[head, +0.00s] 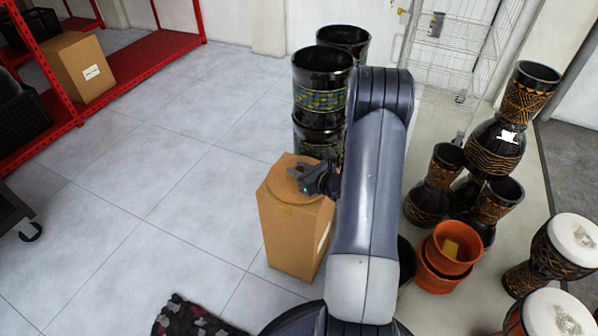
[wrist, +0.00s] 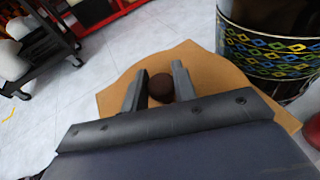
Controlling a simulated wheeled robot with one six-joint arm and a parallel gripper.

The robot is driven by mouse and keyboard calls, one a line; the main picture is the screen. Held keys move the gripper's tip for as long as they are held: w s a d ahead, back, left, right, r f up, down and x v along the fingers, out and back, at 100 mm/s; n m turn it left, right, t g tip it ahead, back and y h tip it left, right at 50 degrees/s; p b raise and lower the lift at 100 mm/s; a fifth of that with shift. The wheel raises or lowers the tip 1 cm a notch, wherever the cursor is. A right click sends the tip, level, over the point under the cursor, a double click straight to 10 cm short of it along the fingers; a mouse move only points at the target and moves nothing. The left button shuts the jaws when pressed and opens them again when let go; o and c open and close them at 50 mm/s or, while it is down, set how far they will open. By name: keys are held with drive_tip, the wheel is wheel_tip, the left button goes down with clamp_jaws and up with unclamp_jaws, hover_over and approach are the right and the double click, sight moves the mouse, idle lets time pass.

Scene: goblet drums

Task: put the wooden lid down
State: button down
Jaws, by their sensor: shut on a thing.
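My gripper (head: 306,180) is over the top of a tall cardboard box (head: 290,240) in the head view. In the wrist view my gripper (wrist: 156,84) has its two fingers closed on a dark brown round knob, which I take to be the knob of the wooden lid (wrist: 161,88). The lid's disc is hard to tell from the tan box top, and the gripper hides much of it. I cannot tell whether the lid touches the box top.
Dark drums with a coloured band (head: 322,90) stand close behind the box. Goblet drums (head: 497,135) and orange pots (head: 447,248) are at right. A red shelf (head: 130,65) is at far left. A patterned rug (head: 190,318) lies in front; the tiled floor at left is clear.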

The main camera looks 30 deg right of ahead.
drive_tip(key=shift+f, duration=0.15)
drive_tip(key=c, duration=1.1)
unclamp_jaws()
drive_tip(key=shift+c, duration=0.2)
drive_tip(key=shift+r, duration=0.3)
drive_tip(key=p+v, duration=0.2)
drive_tip(key=v, duration=1)
